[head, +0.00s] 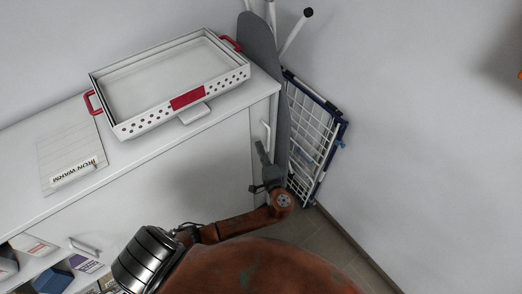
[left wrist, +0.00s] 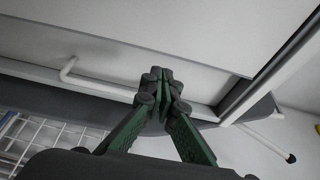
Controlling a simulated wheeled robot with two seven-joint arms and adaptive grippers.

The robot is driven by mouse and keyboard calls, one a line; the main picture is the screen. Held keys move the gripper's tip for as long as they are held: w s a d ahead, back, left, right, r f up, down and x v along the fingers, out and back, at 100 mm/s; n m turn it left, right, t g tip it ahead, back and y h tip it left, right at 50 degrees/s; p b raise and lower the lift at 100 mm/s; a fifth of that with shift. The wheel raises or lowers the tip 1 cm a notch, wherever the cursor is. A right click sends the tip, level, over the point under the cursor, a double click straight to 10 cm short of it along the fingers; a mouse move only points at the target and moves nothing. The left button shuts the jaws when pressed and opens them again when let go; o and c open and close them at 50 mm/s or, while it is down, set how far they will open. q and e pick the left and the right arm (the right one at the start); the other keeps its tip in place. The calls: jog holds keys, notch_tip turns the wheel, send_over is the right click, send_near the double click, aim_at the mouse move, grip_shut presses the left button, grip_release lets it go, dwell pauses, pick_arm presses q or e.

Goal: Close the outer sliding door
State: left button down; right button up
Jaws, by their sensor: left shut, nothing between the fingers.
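A white cabinet (head: 135,185) fills the left and middle of the head view, with a large plain front panel. I cannot tell for sure which panel is the outer sliding door. A white bar handle (head: 266,136) sits at the cabinet's right end; a white bar handle also shows in the left wrist view (left wrist: 95,85). My left gripper (head: 261,150) is by that right end, close to the handle. In the left wrist view its green-sided fingers (left wrist: 160,76) are shut and empty, beside the handle's right end. Whether they touch the cabinet is unclear. My right gripper is out of view.
A white tray with red handles (head: 160,124) and an "IRON WARM" board (head: 70,155) lie on top. Open shelves with boxes (head: 85,264) are at lower left, near another handle (head: 84,246). A grey ironing board (head: 259,42) and wire rack (head: 309,135) stand close right of my gripper.

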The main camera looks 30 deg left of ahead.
pick_arm(q)
jog(key=x, duration=0.6)
jog(key=shift+d+f, duration=0.1)
